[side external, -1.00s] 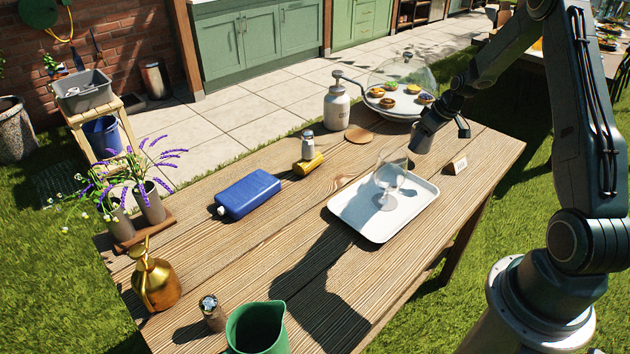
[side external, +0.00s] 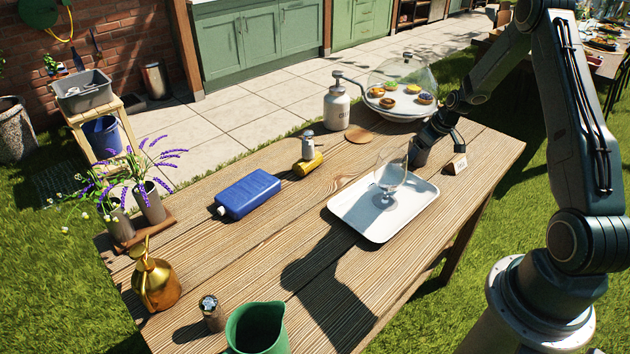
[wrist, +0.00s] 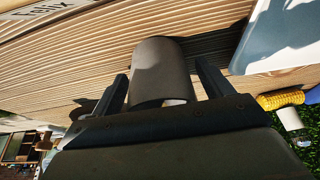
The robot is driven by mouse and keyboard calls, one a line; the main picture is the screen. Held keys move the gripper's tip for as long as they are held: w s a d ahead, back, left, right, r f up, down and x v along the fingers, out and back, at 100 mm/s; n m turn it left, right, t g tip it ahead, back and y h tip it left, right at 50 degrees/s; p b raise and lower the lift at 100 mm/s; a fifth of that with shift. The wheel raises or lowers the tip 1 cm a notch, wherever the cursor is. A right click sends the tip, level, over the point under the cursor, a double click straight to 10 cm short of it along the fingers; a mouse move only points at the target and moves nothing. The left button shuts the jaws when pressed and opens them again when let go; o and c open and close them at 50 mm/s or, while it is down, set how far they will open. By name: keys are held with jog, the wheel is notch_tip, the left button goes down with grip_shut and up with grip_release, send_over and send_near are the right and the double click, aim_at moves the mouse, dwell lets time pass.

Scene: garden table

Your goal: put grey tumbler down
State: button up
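The grey tumbler (side external: 418,156) stands on the wooden table just behind the white tray, in the side view. In the wrist view the tumbler (wrist: 162,68) lies between the two dark fingers of my gripper (wrist: 162,82). A narrow strip of wood shows between it and each finger, so the gripper looks open around it. In the side view my gripper (side external: 421,141) comes down over the tumbler from the upper right and partly hides it.
The white tray (side external: 347,211) with a clear stemmed glass (side external: 390,180) is close in front of the tumbler. A small name card (side external: 456,165) stands to its right. A domed tart stand (side external: 405,112), a round wooden coaster (side external: 359,136) and a pump bottle (side external: 337,108) are behind.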

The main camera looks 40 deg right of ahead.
jog(key=shift+r, duration=0.15)
jog(key=v, duration=1.2)
dwell(0.3)
dwell(0.4)
